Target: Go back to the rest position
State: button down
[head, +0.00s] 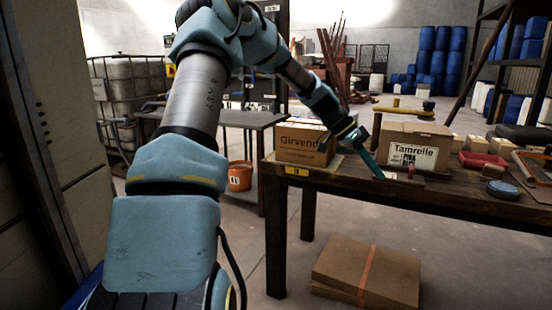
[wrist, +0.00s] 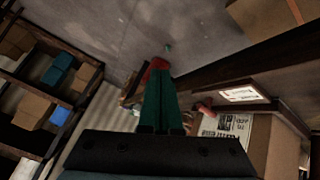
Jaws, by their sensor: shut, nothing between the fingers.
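My gripper (head: 377,172) reaches out over the near edge of the wooden workbench (head: 450,195), between two cardboard boxes. Its green fingers are together with nothing between them. They also show closed in the wrist view (wrist: 160,75), pointing up the picture. The box marked Girvend (head: 298,143) stands left of the gripper. The box marked Tamrelle (head: 413,147) stands just right of it and behind. In the head view I cannot tell how far the fingertips are above the bench top.
Flat cardboard (head: 367,275) lies on the floor below. An orange bucket (head: 240,176) stands under another table. Shelving (wrist: 45,85) shows in the wrist view.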

jog(key=s+a+f+n+t+y, duration=0.25)
jog(key=s+a+n, duration=0.25)
jog(key=a, duration=0.6)
jog(key=s+a+f+n+t+y, duration=0.1)
jog(key=s+a+f+n+y, duration=0.3)
jog(key=a, duration=0.7)
jog(key=s+a+n+t+y, duration=0.1)
jog(key=s+a+n+t, duration=0.1)
jog(key=s+a+n, duration=0.7)
notch_tip(320, 180, up, 18)
jog(key=w+a+m+p, duration=0.2)
jog(key=p, duration=1.6)
jog(key=shift+w, duration=0.15)
